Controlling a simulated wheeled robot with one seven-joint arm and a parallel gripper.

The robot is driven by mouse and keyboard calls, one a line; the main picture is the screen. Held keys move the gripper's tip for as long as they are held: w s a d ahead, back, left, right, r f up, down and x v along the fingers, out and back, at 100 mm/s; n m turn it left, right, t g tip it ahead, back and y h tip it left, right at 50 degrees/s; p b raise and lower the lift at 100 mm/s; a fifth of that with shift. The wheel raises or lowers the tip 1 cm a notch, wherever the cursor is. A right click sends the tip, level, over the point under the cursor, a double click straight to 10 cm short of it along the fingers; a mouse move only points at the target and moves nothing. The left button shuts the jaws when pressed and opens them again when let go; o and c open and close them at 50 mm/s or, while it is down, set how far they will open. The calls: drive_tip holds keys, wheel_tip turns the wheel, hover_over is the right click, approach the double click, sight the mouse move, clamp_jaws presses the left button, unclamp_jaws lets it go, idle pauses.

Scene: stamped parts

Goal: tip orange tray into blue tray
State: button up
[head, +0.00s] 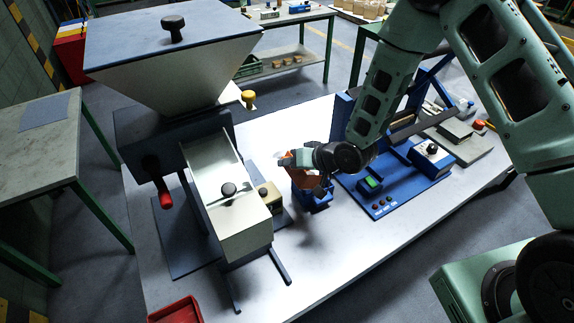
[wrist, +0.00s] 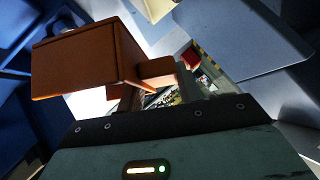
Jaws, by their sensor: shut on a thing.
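My gripper (head: 303,163) is shut on the orange tray (head: 296,180), which my gripper partly hides in the head view. In the wrist view the orange tray (wrist: 85,62) is large at upper left, with a plain side facing the camera and a small block-like handle toward the gripper. Its inside and any contents are hidden. The blue tray (head: 317,201) stands on the white table just below the orange tray and my gripper. Whether the two trays touch, I cannot tell.
A hopper machine (head: 170,55) with a sloping chute (head: 220,185) stands left of my gripper. A blue fixture (head: 385,185) with buttons stands close on the right. A red tray (head: 177,311) is at the front left. The front middle of the table (head: 330,260) is clear.

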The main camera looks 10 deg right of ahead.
sight(289, 173)
drive_tip(key=shift+w+d+r+m+y+p, duration=0.15)
drive_tip(key=shift+d+r+m+y, duration=0.15)
drive_tip(key=shift+d+y, duration=0.25)
drive_tip(key=shift+w+d+r+m+y+p, duration=0.1)
drive_tip(key=shift+w+d+r+m+y, duration=0.15)
drive_tip(key=shift+d+y, duration=0.25)
drive_tip(key=shift+w+d+r+m+y+p, duration=0.1)
drive_tip(key=shift+d+r+m+y, duration=0.1)
drive_tip(key=shift+d+m+y, duration=0.25)
drive_tip(key=shift+d, duration=0.1)
idle(0.4)
drive_tip(key=a+f+n+h+b, duration=0.1)
drive_tip(key=s+a+f+n+h+b, duration=0.1)
drive_tip(key=a+h, duration=0.1)
drive_tip(key=shift+a+b, duration=0.2)
drive_tip(key=shift+b, duration=0.2)
drive_tip(key=shift+s+a+f+n+h+b, duration=0.2)
drive_tip(key=shift+a+n+h+b, duration=0.25)
drive_tip(key=shift+h, duration=0.15)
drive_tip(key=shift+s+a+f+n+h+b, duration=0.2)
drive_tip(key=shift+a+f+n+h+b, duration=0.15)
drive_tip(key=shift+a+f+h+b, duration=0.5)
drive_tip(key=shift+s+a+f+n+t+h+b, duration=0.1)
drive_tip(key=shift+a+f+n+t+h+b, duration=0.2)
drive_tip(key=shift+f+h, duration=0.3)
drive_tip(key=shift+s+a+f+n+t+h+b, duration=0.1)
drive_tip(key=shift+a+f+n+t+h+b, duration=0.1)
drive_tip(key=shift+f+n+h+b, duration=0.25)
